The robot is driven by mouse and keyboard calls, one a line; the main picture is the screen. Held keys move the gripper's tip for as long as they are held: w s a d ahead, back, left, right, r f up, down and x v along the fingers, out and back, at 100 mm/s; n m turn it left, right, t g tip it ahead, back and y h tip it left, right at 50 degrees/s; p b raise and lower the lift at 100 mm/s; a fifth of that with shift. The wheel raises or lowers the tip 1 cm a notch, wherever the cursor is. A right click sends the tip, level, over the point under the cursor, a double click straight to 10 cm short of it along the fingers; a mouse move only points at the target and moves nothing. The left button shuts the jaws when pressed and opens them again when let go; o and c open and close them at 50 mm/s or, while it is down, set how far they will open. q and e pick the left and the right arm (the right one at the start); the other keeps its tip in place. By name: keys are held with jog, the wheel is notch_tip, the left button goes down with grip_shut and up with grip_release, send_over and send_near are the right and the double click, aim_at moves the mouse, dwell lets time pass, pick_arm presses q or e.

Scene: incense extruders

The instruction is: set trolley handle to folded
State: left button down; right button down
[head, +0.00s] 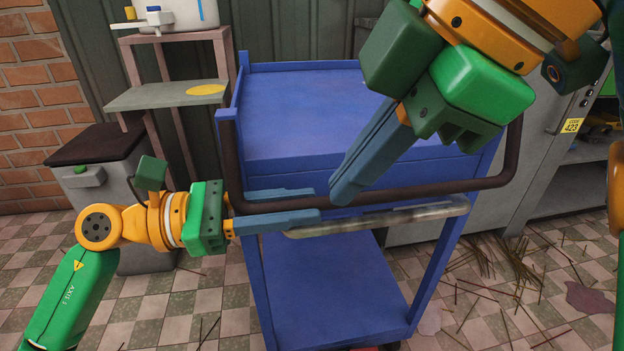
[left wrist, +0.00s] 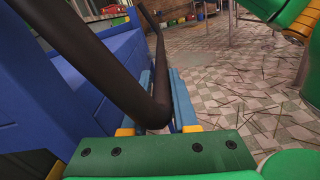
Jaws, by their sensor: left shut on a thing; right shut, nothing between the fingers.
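The blue trolley (head: 305,110) stands in the middle of the head view. Its dark brown U-shaped handle (head: 430,191) spans the near side, with its long bar in front of the upper body and its side arms rising at left and right. My left gripper (head: 318,205) is shut on the handle near its left corner. In the left wrist view the handle (left wrist: 112,66) passes between the blue fingers (left wrist: 165,95). My right gripper (head: 345,190) is shut and empty, its fingers slanting down over the middle of the handle bar and hiding part of it.
A pale worn bar (head: 375,219) runs below the handle. A grey bin (head: 100,190) and a pinkish shelf stand (head: 165,95) are at left. A grey cabinet (head: 560,160) is at right. Thin sticks (head: 485,262) litter the tiled floor.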

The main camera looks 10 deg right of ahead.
pick_arm(q)
jog(key=shift+r, duration=0.35)
pick_arm(e)
jog(key=w+a+f, duration=0.1)
jog(key=w+f, duration=0.4)
jog(key=shift+a+f, duration=0.15)
